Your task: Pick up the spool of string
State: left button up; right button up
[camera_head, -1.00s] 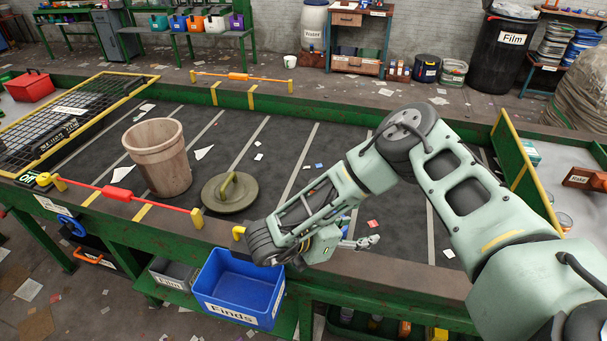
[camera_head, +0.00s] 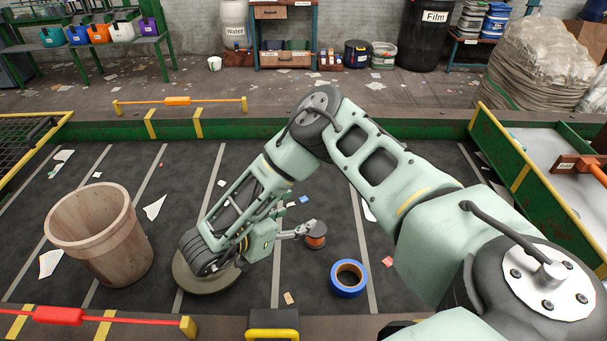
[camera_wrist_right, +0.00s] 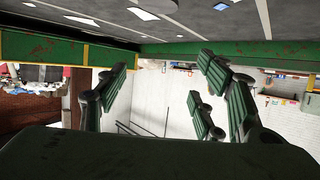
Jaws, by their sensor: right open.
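The spool of string (camera_head: 316,236), small with orange-brown string and dark ends, stands on the dark belt in the head view. My left gripper is not in view.
A blue tape roll (camera_head: 335,287) lies near the spool. A round lid (camera_head: 205,287) lies partly under my right arm, beside a brown bin (camera_head: 103,255). Scraps dot the belt (camera_head: 330,190). Green side walls (camera_head: 400,131) edge it.

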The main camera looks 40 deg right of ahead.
aim_at(311, 235)
jog(key=f+b, duration=0.6)
jog(key=s+f+b, duration=0.1)
jog(key=f+b, duration=0.1)
jog(key=f, duration=0.1)
jog(key=shift+d+f+b, duration=0.15)
jog(key=shift+b, duration=0.25)
jog(key=shift+x, duration=0.8)
jog(key=x, duration=0.5)
jog(key=shift+s+d+f+p, duration=0.1)
jog(key=shift+s+f+p, duration=0.05)
jog(key=shift+s+p, duration=0.2)
jog(key=shift+w+d+f, duration=0.15)
jog(key=shift+d, duration=0.2)
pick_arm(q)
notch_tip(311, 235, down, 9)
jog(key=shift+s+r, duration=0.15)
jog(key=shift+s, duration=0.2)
pick_arm(e)
jog(key=c, duration=1.1)
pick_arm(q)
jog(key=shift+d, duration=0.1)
pick_arm(e)
jog(key=shift+c, duration=0.2)
